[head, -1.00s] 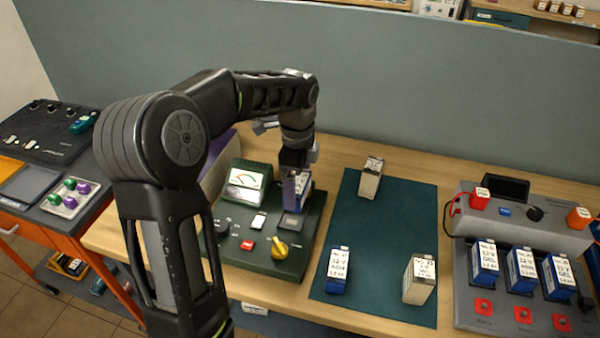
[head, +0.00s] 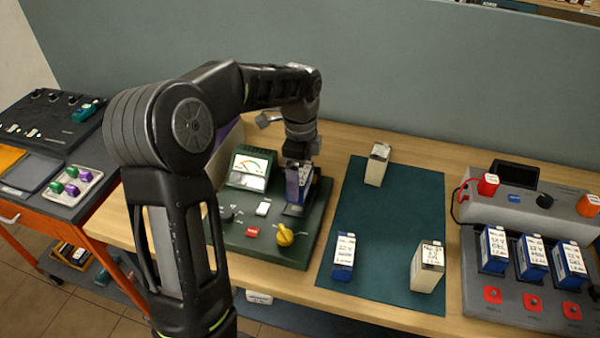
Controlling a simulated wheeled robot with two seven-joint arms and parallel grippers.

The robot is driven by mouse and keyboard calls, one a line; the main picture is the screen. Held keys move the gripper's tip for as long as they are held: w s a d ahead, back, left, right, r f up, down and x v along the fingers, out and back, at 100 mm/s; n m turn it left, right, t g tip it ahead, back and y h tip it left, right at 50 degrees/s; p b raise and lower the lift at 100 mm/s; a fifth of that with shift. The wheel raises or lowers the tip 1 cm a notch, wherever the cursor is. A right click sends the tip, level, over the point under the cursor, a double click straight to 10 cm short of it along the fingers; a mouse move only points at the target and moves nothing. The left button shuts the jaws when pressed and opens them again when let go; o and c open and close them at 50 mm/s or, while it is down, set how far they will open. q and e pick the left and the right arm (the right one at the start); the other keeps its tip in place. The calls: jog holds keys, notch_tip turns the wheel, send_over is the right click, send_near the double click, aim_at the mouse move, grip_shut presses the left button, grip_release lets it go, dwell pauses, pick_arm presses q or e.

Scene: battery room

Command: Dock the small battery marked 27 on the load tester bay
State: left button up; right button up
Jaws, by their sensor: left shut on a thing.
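The load tester (head: 262,243) is a dark green panel with a needle meter (head: 250,167), a yellow knob (head: 285,235) and a red button. My left gripper (head: 299,180) points down over the tester's right side and is shut on a small blue and white battery (head: 305,184). The battery is upright at the bay (head: 293,210); fingers hide much of it, and I cannot read its number or tell whether it is fully seated. My right gripper is not in view.
A teal mat (head: 388,225) holds a blue battery (head: 343,256) and two pale batteries (head: 377,166) (head: 427,268). A grey charger (head: 520,290) with several blue batteries stands at the right. A side cart (head: 75,205) stands left. The mat's middle is clear.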

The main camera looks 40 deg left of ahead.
pick_arm(q)
jog(key=shift+f+b, duration=1)
jog(key=shift+f, duration=0.6)
jog(key=shift+f, duration=0.6)
dwell(0.6)
jog(key=o, duration=1.8)
notch_tip(320, 180, up, 6)
jog(key=p, duration=0.4)
jog(key=shift+r+p, duration=2.1)
jog(key=shift+r, duration=0.4)
